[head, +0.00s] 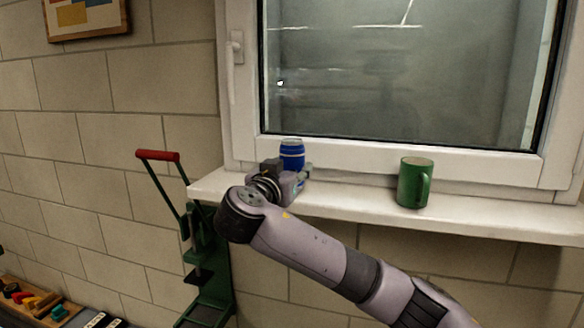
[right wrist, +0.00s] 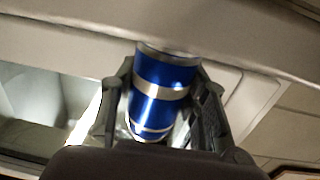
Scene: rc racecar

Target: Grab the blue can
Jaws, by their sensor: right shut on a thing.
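The blue can (head: 292,154) is at the left end of the white windowsill in the head view, its lower part hidden by my right gripper (head: 290,181). In the right wrist view the can (right wrist: 162,95) is blue with silver bands, and it sits between the two dark fingers of my right gripper (right wrist: 165,105). The gripper is shut on the can. Whether the can's base touches the sill is hidden. My left gripper is not in view.
A green mug (head: 414,183) stands on the windowsill (head: 480,219) to the right of the can. The closed window (head: 400,75) is behind. A green lever press with a red handle (head: 158,155) stands left of the sill. Tools (head: 35,300) lie at lower left.

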